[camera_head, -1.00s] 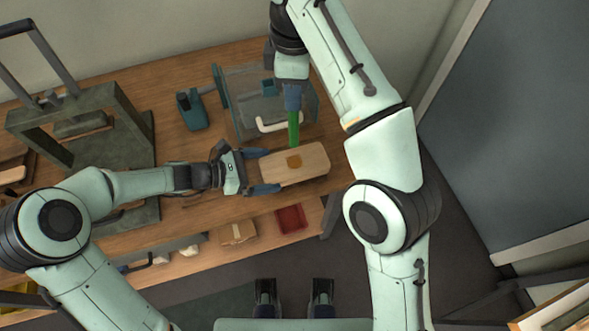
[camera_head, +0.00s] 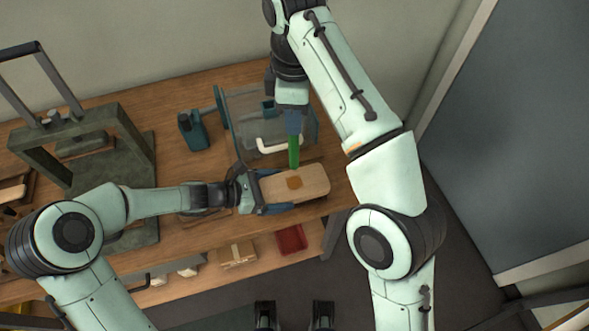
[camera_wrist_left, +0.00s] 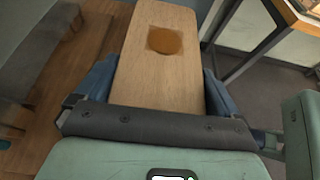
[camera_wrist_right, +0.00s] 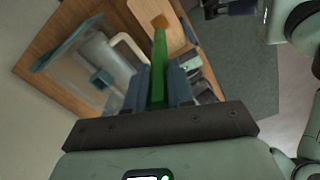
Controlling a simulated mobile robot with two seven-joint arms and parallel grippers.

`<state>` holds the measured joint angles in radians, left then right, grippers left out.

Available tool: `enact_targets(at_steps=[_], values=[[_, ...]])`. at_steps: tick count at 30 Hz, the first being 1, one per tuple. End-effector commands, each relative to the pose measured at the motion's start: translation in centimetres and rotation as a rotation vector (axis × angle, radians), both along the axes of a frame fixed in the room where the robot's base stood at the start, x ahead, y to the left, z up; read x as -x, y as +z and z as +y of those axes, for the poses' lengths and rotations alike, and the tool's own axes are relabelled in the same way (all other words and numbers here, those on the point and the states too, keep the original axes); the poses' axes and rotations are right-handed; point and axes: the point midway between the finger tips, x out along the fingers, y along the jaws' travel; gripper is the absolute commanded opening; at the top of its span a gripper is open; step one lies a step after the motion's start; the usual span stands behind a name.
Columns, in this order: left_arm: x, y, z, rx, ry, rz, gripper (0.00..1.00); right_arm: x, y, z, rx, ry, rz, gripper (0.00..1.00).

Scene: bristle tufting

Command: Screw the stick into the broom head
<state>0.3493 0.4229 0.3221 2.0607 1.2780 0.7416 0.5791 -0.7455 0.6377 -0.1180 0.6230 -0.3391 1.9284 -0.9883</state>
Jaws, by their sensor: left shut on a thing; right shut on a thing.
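The broom head (camera_head: 312,184) is a pale wooden block with a brown square patch and round hole (camera_wrist_left: 165,40) near its middle. My left gripper (camera_head: 262,190) is shut on the block's left end, its blue fingers along both long sides; it also shows in the left wrist view (camera_wrist_left: 160,92). The green stick (camera_head: 294,152) points down from my right gripper (camera_head: 293,120), which is shut on it. In the right wrist view the stick (camera_wrist_right: 158,70) reaches toward the brown patch. Its lower end is just behind the patch in the head view; I cannot tell whether they touch.
A clear bin (camera_head: 245,110) with a white handle stands behind the stick. A teal tool (camera_head: 194,130) stands to its left. A dark press frame (camera_head: 80,150) fills the bench's left side. A red tray (camera_head: 291,239) sits on the lower shelf.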

Motion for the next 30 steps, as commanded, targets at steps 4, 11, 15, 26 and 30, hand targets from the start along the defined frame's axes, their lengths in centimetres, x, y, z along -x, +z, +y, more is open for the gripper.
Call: enact_targets(at_steps=[4,11,15,26,30], values=[[0.0,0.0,0.0,0.0,0.001,0.0,0.41,0.1,-1.3,-0.1,0.001,0.0,0.003,0.0],[0.0,0.0,0.0,0.0,0.001,0.0,0.41,0.1,-3.9,-0.2,0.0,-0.001,0.003,0.0],[0.0,0.0,0.0,0.0,0.001,0.0,0.41,0.1,-4.5,-0.2,-0.001,-0.001,0.001,0.0],[0.0,0.0,0.0,0.0,0.001,0.0,0.41,0.1,-4.5,-0.2,-0.001,0.0,0.001,0.0],[0.0,0.0,0.0,0.0,0.001,0.0,0.41,0.1,-4.6,-0.2,-0.001,0.0,0.001,0.0]])
